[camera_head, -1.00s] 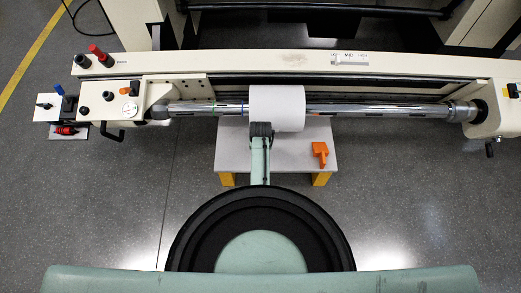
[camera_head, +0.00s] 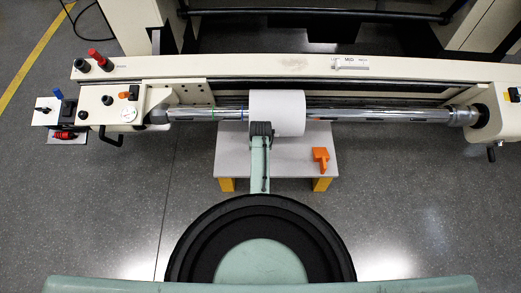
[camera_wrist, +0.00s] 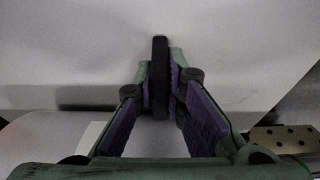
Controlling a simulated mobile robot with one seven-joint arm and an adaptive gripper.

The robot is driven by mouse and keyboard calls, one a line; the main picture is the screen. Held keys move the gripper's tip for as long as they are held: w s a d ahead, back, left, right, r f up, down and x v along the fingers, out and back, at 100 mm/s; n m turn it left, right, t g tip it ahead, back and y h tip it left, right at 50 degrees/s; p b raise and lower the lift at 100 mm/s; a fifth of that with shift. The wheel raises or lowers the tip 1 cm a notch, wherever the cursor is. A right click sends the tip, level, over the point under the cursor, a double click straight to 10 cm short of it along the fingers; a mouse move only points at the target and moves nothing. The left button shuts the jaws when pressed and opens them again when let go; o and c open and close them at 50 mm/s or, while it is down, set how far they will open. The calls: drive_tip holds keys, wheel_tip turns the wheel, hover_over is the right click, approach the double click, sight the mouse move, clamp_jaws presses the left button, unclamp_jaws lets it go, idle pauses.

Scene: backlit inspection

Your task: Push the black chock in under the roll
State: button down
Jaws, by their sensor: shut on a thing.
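The white roll (camera_head: 290,113) sits around the shiny horizontal bar, above a small light table (camera_head: 232,165). My gripper (camera_head: 261,130) is at the roll's front left side, seen from above, and its tips are hard to make out there. In the wrist view my gripper (camera_wrist: 160,88) is shut on the black chock (camera_wrist: 160,75), a narrow dark upright piece between the purple-lined fingers. Whether the chock touches the roll or lies under it cannot be told. In the head view the chock is not distinguishable from the gripper.
The shiny bar (camera_head: 385,114) runs across the cream machine frame (camera_head: 420,72). The table has yellow legs (camera_head: 321,184). Floor to both sides of the table is clear.

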drive_tip(key=shift+w+r, duration=0.15)
drive_tip(key=c, duration=2)
unclamp_jaws()
drive_tip(key=o, duration=0.4)
drive_tip(key=shift+o, duration=0.2)
